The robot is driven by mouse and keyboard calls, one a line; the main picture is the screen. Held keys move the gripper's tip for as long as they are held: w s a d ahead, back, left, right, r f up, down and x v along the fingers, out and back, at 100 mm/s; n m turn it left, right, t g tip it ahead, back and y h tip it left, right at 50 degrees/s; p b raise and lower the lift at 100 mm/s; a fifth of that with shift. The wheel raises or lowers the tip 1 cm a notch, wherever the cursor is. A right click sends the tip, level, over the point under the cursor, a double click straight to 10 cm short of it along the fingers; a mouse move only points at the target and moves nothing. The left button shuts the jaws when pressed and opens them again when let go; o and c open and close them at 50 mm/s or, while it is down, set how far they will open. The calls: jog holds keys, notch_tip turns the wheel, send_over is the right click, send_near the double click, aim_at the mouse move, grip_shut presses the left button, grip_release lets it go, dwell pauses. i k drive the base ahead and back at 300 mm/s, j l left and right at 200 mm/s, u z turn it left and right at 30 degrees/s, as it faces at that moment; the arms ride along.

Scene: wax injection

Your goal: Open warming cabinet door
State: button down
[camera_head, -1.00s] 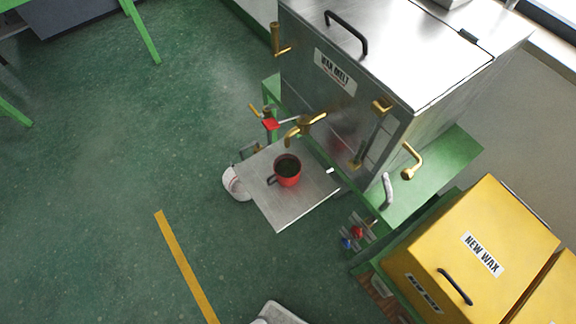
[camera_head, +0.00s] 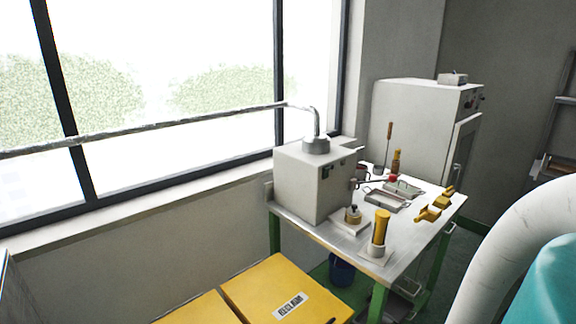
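A tall pale grey cabinet (camera_head: 412,120), which looks like the warming cabinet, stands in the back corner behind the workbench. Its door (camera_head: 464,145) is on the right side, seen at a steep angle, with a handle on it. Whether the door is fully shut I cannot tell. Dark knobs show above the door, and a small box sits on top. The cabinet's lower part is partly hidden by the bench. My gripper is not in view. A white and teal part of my arm fills the lower right corner.
A green-legged workbench (camera_head: 345,238) carries a grey machine (camera_head: 313,180) with a pipe, a yellow cylinder (camera_head: 380,228), trays and small tools. Yellow bins (camera_head: 262,290) stand in front. Windows line the left wall. A shelf (camera_head: 556,165) is at the far right.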

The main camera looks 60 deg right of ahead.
aim_at(472, 124)
jog(key=z, duration=2.8)
jog(key=i+l+z, duration=0.2)
jog(key=i+l, duration=0.6)
jog(key=i+j, duration=0.3)
jog(key=i+z, duration=0.05)
jog(key=i, duration=0.05)
